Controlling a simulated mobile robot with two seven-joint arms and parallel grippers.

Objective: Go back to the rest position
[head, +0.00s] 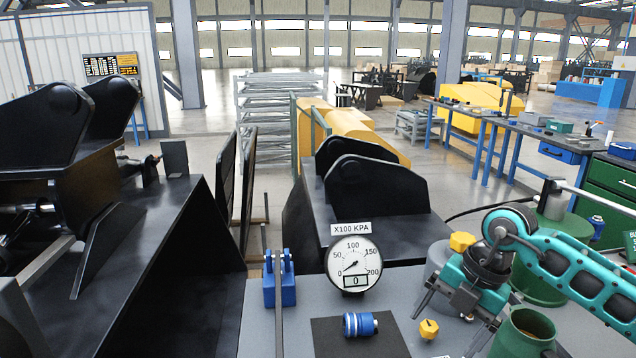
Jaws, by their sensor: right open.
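My right gripper (447,325) hangs over the right part of the grey workbench (262,335), its teal arm coming in from the right. Its two fingers are spread apart and point down, with nothing seen between them. A small yellow hex fitting (428,329) lies on the bench close to the fingers, apart from them as far as I can tell. A blue ribbed coupler (358,324) lies on its side on a black mat (330,346), left of the gripper. Another yellow hex part (461,241) shows just behind the gripper. My left gripper is not in view.
A round pressure gauge (354,263) stands behind the mat. A green open container (525,335) is close right of the gripper. Large black machine parts (150,265) fill the left.

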